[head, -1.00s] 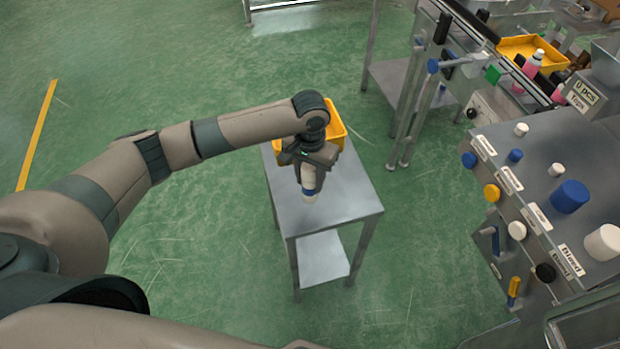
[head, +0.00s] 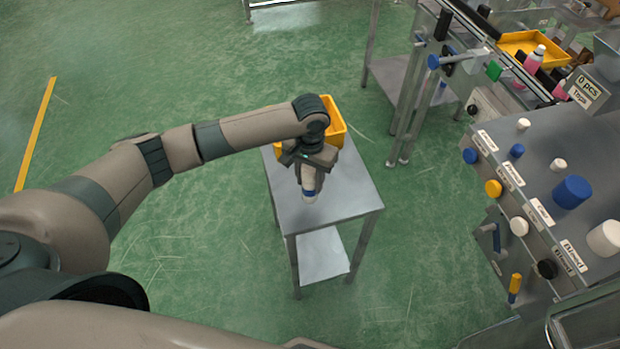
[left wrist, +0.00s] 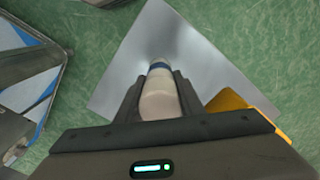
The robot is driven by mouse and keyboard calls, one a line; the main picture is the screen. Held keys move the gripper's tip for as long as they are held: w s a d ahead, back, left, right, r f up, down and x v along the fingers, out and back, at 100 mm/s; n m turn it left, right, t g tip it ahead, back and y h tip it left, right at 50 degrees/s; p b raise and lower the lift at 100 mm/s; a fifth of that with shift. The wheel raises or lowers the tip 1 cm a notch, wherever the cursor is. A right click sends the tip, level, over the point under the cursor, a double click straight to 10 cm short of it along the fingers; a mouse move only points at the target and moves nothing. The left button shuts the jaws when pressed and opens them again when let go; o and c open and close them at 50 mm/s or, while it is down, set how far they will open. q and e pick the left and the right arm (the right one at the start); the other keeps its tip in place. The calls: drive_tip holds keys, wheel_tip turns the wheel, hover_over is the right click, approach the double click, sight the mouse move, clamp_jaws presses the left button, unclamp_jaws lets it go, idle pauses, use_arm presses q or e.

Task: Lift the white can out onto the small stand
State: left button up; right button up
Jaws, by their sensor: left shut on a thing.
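The white can (head: 309,184) has a blue band near its lower end and is held in my left gripper (head: 308,176). In the left wrist view the can (left wrist: 159,95) sits between the two dark fingers of the left gripper (left wrist: 160,97). The small stand (head: 345,195) is a grey metal table with a lower shelf. The can is over its top, near the front left part; I cannot tell whether its end touches the surface. My right gripper is not in view.
A yellow bin (head: 334,122) stands on the back of the stand, partly behind my left arm. A machine panel (head: 540,195) with knobs is at the right. A yellow tray (head: 532,48) with pink bottles is at the upper right. Green floor lies clear left of the stand.

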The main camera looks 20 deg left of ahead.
use_arm(q)
drive_tip(key=shift+f, duration=0.45)
idle(0.4)
drive_tip(key=o, duration=1.2)
drive_tip(key=shift+r, duration=0.15)
drive_tip(key=shift+r, duration=0.55)
wheel_tip(320, 180, up, 16)
drive_tip(key=b, duration=0.3)
